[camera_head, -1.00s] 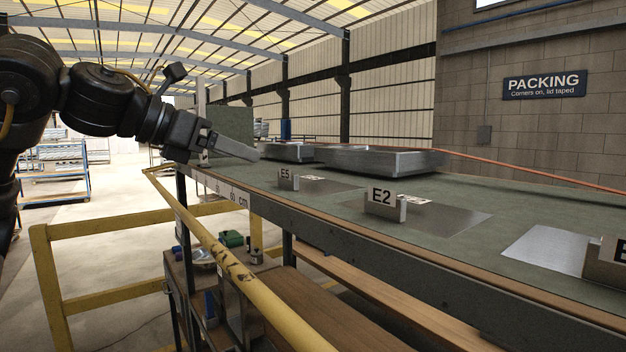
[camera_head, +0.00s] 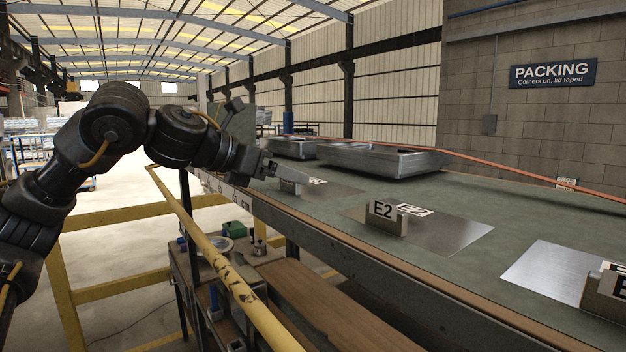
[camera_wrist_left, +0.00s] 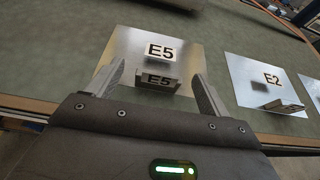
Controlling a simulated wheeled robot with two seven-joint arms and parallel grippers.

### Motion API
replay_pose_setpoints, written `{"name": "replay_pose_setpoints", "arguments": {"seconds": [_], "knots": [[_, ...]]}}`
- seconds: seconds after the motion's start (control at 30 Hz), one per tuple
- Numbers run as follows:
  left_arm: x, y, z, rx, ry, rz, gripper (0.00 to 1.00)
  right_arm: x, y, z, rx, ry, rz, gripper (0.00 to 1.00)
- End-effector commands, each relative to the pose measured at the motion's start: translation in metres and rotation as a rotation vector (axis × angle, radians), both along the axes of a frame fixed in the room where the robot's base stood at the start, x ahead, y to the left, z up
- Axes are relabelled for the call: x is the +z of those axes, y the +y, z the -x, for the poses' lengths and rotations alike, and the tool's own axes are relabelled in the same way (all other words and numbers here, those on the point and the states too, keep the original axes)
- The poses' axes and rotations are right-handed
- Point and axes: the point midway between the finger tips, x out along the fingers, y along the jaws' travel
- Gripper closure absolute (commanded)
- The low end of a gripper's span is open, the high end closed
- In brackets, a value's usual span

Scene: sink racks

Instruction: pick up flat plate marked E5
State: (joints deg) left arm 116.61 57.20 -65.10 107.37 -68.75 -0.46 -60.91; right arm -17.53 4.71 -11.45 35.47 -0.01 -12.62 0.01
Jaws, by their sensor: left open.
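The flat plate marked E5 (camera_wrist_left: 185,48) lies flat on the green bench top in the left wrist view, with an E5 label on it and a small E5 block (camera_wrist_left: 157,80) at its near edge. I cannot tell whether the fingers touch anything. My right gripper is not in view.
The plate marked E2 (camera_head: 450,232) lies to the right with its own block (camera_head: 386,218). Another plate (camera_head: 545,270) is at far right. Metal trays (camera_head: 375,160) stand at the back. A yellow rail (camera_head: 225,265) runs along the bench's front.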

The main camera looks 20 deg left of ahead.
Motion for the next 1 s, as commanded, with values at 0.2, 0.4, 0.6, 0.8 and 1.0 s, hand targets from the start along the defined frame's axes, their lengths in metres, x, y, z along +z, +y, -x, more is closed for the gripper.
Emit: {"name": "replay_pose_setpoints", "arguments": {"seconds": [0.2,0.4,0.6,0.8,1.0], "knots": [[0.0,0.0,0.0,0.0,0.0,0.0,0.29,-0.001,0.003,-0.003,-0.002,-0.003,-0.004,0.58],[0.0,0.0,0.0,0.0,0.0,0.0,0.55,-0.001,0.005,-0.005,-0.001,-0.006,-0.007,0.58],[0.001,0.0,0.0,0.0,-0.003,0.002,0.78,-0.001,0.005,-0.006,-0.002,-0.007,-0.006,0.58],[0.002,0.0,0.0,0.0,-0.003,0.002,0.78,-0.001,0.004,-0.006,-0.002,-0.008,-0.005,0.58],[0.012,0.0,0.0,0.0,-0.005,0.001,0.78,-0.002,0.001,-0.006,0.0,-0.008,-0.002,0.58]]}}
